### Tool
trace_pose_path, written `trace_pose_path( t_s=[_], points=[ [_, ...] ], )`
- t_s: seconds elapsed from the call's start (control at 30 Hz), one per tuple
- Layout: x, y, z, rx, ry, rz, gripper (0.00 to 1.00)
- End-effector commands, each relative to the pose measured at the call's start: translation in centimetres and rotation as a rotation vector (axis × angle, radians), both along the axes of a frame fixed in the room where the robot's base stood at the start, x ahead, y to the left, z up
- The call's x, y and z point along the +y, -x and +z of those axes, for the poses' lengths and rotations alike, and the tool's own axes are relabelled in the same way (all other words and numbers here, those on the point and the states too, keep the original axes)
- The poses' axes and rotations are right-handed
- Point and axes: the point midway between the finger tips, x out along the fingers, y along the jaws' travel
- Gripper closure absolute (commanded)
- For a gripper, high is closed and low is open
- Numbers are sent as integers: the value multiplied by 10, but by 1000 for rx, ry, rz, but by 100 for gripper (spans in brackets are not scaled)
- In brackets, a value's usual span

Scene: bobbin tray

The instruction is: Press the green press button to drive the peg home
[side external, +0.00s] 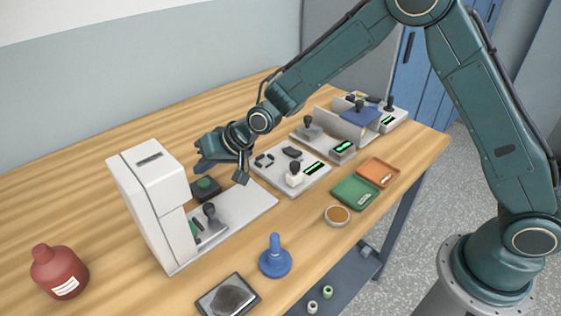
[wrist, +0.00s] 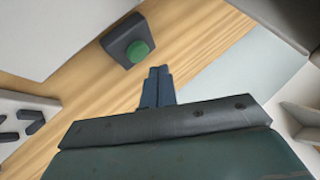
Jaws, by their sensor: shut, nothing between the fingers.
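The green press button (side external: 204,184) sits on a small dark box (side external: 208,194) beside the white press (side external: 150,190). In the wrist view the green button (wrist: 138,50) lies just beyond and left of my fingertips. My gripper (side external: 200,164) is shut and empty, above and close to the button; I see no clear contact. Its closed fingers also show in the wrist view (wrist: 159,70). A dark peg with a round knob (side external: 209,210) stands in a fixture on the press's pale base plate (side external: 247,208). How deep it sits is hard to tell.
Behind the press stand boards with dark knobbed parts (side external: 310,168) and an upright divider (side external: 340,122). A green tray (side external: 354,192), an orange tray (side external: 378,172), a blue knobbed piece (side external: 275,260) and a red bottle (side external: 58,272) stand on the wooden table.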

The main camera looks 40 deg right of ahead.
Motion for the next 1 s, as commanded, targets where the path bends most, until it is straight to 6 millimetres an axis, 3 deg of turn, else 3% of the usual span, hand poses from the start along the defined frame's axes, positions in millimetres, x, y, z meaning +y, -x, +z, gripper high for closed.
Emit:
trace_pose_path(
  t_s=[0.5,1.0],
  points=[
    [0,0,37,-2,0,0,100],
    [0,0,41,0,0,0,100]
  ],
)
